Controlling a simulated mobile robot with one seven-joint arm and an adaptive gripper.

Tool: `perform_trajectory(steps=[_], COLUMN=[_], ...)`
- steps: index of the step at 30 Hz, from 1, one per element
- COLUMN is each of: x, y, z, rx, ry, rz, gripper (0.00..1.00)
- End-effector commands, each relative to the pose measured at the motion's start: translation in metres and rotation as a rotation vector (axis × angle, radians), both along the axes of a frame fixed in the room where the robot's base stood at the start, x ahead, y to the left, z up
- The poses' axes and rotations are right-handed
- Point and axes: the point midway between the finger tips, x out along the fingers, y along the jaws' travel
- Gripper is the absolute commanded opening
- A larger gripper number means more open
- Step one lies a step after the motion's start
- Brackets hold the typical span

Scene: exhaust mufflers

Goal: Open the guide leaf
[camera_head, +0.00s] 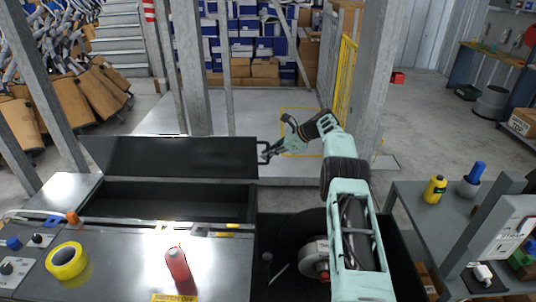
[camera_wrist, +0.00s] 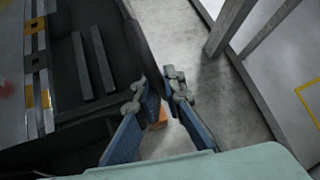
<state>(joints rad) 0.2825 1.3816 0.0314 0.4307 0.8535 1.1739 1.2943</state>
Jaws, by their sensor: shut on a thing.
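The guide leaf (camera_head: 170,158) is a long black panel at the left of the head view. It stands raised and tilted above a dark open recess (camera_head: 165,201) in the bench. My gripper (camera_head: 266,153) is at the leaf's right end, shut on its small dark handle. In the wrist view, the two blue-grey fingers of my gripper (camera_wrist: 159,88) close around a dark edge of the leaf (camera_wrist: 142,45). The exact contact at the fingertips is partly hidden.
The bench top holds a yellow tape roll (camera_head: 67,261) and a red bottle (camera_head: 178,264). A dark bin (camera_head: 265,235) lies under my arm. A grey post (camera_head: 367,75) stands behind my arm. A side table (camera_head: 412,215) with a yellow bottle (camera_head: 434,189) is at right.

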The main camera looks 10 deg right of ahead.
Motion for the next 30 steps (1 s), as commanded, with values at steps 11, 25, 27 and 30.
perform_trajectory(steps=[11,25,27,30], x=[0.0,-0.014,-0.02,-0.029], y=[0.0,-0.023,-0.031,-0.046], z=[0.0,0.024,0.034,0.048], rx=[0.0,-0.001,0.0,0.0], ry=[0.001,-0.001,-0.001,-0.002], rz=[0.001,-0.003,-0.002,-0.002], gripper=[0.27,0.27,0.27,0.27])
